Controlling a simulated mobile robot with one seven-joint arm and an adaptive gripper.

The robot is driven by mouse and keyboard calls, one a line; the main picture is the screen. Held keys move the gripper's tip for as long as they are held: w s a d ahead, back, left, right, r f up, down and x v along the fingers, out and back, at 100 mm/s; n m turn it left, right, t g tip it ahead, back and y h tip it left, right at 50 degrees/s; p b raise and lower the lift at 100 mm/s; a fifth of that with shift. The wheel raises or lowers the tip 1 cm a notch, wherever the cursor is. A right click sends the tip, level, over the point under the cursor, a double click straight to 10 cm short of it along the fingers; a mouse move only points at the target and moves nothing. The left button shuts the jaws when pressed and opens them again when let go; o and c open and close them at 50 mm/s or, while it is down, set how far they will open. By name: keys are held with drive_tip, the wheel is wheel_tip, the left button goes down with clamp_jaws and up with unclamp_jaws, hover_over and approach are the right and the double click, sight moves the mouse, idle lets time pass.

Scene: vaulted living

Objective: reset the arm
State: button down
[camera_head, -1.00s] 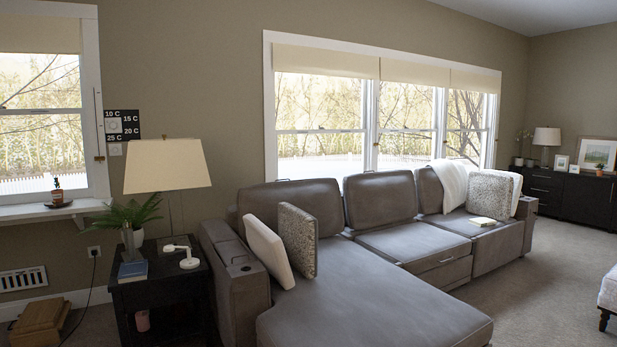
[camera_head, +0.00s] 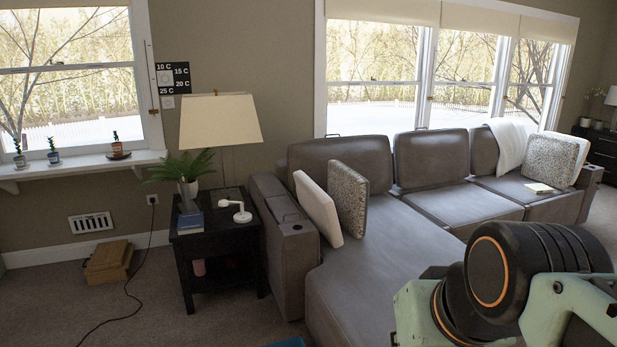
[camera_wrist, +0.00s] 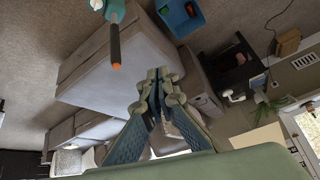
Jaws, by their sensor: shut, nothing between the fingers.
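My arm (camera_head: 510,285), pale green with black joints and an orange ring, fills the lower right of the head view, in front of the sofa. My gripper is outside the head view. In the wrist view my gripper (camera_wrist: 157,88) shows with its fingers together, shut and empty. The fingers are in the air, with the sofa and floor seen beyond them. Nothing is seen touching them.
The grey sofa (camera_head: 350,270) spans the middle and right. A black side table (camera_head: 215,245) holds a lamp (camera_head: 220,120), plant and books. A wooden box (camera_head: 108,262) and cord lie on the carpet. A blue bin (camera_wrist: 180,17) shows in the wrist view.

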wheel_tip(320, 180, up, 16)
drive_tip(key=s+p, duration=0.1)
drive_tip(key=p, duration=1.7)
drive_tip(key=shift+s+g+h, duration=0.3)
drive_tip(key=shift+s+g, duration=0.05)
drive_tip(key=shift+g, duration=0.05)
drive_tip(key=shift+a, duration=0.1)
